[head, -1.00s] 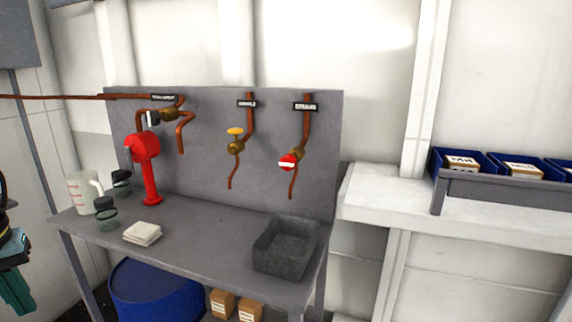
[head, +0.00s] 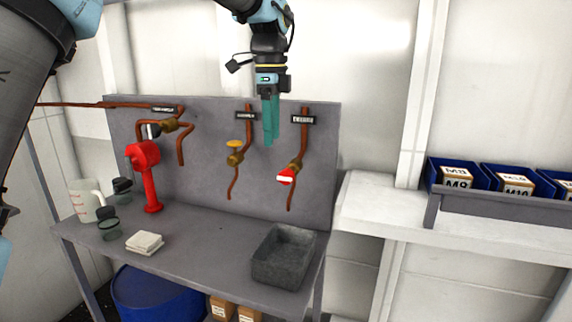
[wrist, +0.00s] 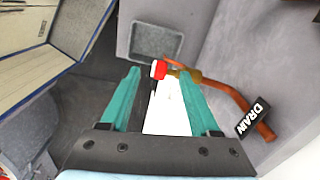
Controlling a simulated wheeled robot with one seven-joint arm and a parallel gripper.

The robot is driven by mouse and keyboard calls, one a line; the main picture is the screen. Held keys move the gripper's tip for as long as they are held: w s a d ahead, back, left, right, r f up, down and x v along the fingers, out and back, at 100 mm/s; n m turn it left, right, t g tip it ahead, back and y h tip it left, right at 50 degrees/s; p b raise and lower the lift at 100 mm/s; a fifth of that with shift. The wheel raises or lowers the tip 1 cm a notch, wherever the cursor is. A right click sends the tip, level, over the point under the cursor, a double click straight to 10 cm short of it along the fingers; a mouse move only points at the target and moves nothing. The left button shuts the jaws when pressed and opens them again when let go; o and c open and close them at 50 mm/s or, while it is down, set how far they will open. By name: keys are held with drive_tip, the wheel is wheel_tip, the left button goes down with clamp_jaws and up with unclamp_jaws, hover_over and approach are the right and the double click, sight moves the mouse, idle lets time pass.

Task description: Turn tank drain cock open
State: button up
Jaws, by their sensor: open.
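The drain cock (head: 286,176) has a red handle with a white band on a brass body, on a copper pipe against the grey back panel. A label (head: 304,119) sits above it; in the wrist view this label (wrist: 253,118) reads DRAIN. My gripper (head: 270,140) points down with teal fingers, above and slightly left of the drain cock in the head view. In the wrist view my gripper (wrist: 160,78) is open, and the red handle (wrist: 158,69) shows beyond the fingertips, between them. The fingers appear apart from the handle.
A yellow-handled cock (head: 235,144) is to the left on its own pipe. A grey bin (head: 284,258) stands on the bench below the drain cock. A red hand pump (head: 147,178), jug (head: 86,202) and cloths (head: 145,243) are further left. Blue part bins (head: 460,168) are at right.

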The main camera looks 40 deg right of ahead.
sight(286, 169)
drive_tip(key=shift+m, duration=0.8)
drive_tip(key=f, duration=0.3)
drive_tip(key=s+d+f+p, duration=0.1)
drive_tip(key=f, duration=0.2)
drive_tip(key=s+d+f+p, duration=0.1)
drive_tip(key=f, duration=0.2)
drive_tip(key=shift+s+f, duration=0.25)
drive_tip(key=shift+f, duration=0.05)
clamp_jaws()
